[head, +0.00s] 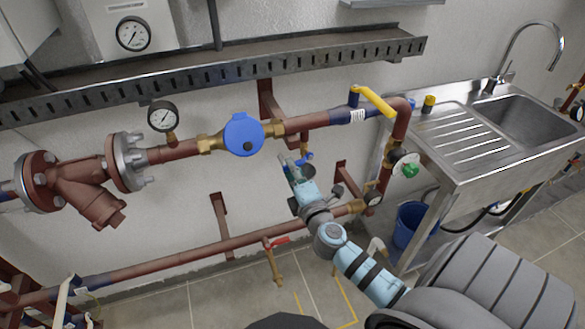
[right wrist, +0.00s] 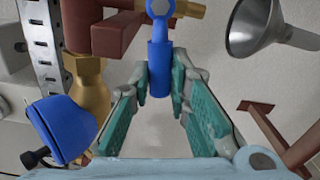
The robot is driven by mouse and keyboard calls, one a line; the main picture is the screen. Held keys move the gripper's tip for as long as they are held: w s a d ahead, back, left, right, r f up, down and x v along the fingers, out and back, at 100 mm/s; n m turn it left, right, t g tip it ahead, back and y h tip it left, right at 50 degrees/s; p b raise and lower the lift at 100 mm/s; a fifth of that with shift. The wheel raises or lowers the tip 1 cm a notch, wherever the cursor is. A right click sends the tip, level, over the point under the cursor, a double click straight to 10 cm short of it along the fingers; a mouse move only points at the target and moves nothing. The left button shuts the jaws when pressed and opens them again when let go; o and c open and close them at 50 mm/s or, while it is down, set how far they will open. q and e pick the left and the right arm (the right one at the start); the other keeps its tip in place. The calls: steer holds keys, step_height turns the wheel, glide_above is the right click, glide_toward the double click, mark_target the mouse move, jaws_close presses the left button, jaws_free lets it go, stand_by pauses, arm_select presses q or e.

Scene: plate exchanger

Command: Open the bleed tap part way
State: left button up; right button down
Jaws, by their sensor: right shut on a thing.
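The bleed tap has a small blue lever (head: 305,158) under the upper red-brown pipe, just right of the blue round meter. In the right wrist view the blue lever (right wrist: 160,66) hangs down from a brass body (right wrist: 186,8). My right gripper (right wrist: 161,82) is shut on the lower part of this lever, with one green-padded finger on each side. In the head view my right gripper (head: 292,163) reaches up to the tap from below, and its fingertips partly hide the lever. My left gripper is not in view.
The blue meter (head: 243,134) is close left of the gripper. A grey funnel (right wrist: 262,28) is close right. A yellow-handled valve (head: 374,101) stands above right. A lower pipe (head: 190,257) carries a red-handled tap (head: 275,241). A steel sink (head: 515,117) is at right.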

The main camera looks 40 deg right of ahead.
steer(key=shift+s+d+f+n+b, duration=0.2)
steer(key=shift+d+f+n, duration=0.45)
steer(key=shift+n, duration=1.3)
steer(key=shift+s+d+f+n+b, duration=0.25)
steer(key=shift+d+f+n, duration=0.45)
steer(key=shift+n, duration=1.3)
steer(key=shift+s+d+f+n+b, duration=0.3)
steer(key=shift+f+n, duration=0.6)
steer(key=shift+n, duration=1.05)
steer(key=shift+w, duration=0.1)
steer(key=c, duration=1.8)
jaws_free()
